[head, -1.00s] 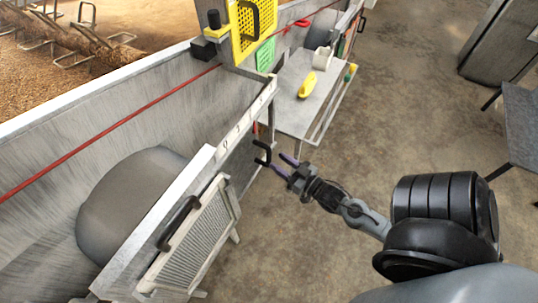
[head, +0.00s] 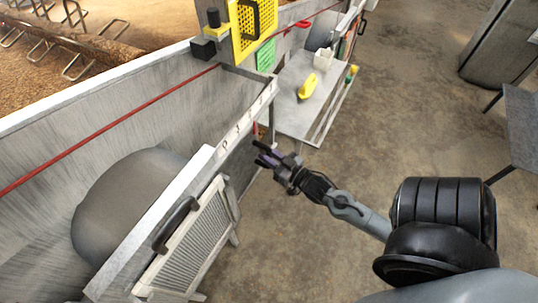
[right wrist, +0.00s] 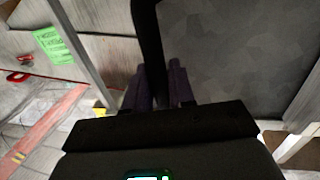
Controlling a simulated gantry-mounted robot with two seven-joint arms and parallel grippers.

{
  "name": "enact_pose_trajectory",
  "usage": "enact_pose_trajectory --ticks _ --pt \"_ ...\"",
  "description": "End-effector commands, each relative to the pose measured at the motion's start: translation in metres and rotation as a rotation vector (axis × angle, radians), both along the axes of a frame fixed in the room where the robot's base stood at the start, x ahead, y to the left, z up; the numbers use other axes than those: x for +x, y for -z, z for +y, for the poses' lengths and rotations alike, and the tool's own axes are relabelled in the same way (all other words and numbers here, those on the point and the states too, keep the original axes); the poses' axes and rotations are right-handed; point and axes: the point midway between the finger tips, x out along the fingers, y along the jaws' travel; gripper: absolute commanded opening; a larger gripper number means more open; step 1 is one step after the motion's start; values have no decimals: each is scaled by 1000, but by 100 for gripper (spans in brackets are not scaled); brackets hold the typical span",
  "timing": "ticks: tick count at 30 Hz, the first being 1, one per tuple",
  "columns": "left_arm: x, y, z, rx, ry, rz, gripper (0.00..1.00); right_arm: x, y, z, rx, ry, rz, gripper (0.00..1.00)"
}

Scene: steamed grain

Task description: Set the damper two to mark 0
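A dark sliding plate (head: 240,165) sits below a pale rail with a printed number scale (head: 244,124), just beyond the slatted panel. I take this plate for damper two, but no label confirms it. Its black handle (right wrist: 148,45) runs between the purple fingers in the right wrist view. My right gripper (head: 267,158) is at this handle and its fingers (right wrist: 160,86) look closed around it. The gripper hides most of the handle in the head view. The plate's exact mark cannot be read. My left gripper is not in view.
A slatted panel (head: 192,245) with a black handle (head: 175,224) stands in front. A yellow perforated plate (head: 252,28) and a green plate (head: 265,55) are beyond. A metal table (head: 290,115) holds a yellow object (head: 307,87).

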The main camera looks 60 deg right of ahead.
Motion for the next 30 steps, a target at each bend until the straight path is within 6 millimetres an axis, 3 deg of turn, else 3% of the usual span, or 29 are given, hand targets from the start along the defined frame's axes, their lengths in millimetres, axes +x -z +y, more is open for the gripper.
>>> enact_pose_trajectory --ticks 3,13,24,30 --pt "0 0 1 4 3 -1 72 0 0 0 0 -1 0 0" --pt "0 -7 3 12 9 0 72 0 -2 8 4 -1 -1 0" --pt "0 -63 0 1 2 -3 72 3 -6 102 8 -5 -3 0" --pt "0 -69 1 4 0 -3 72 3 -2 125 2 -4 -3 0"
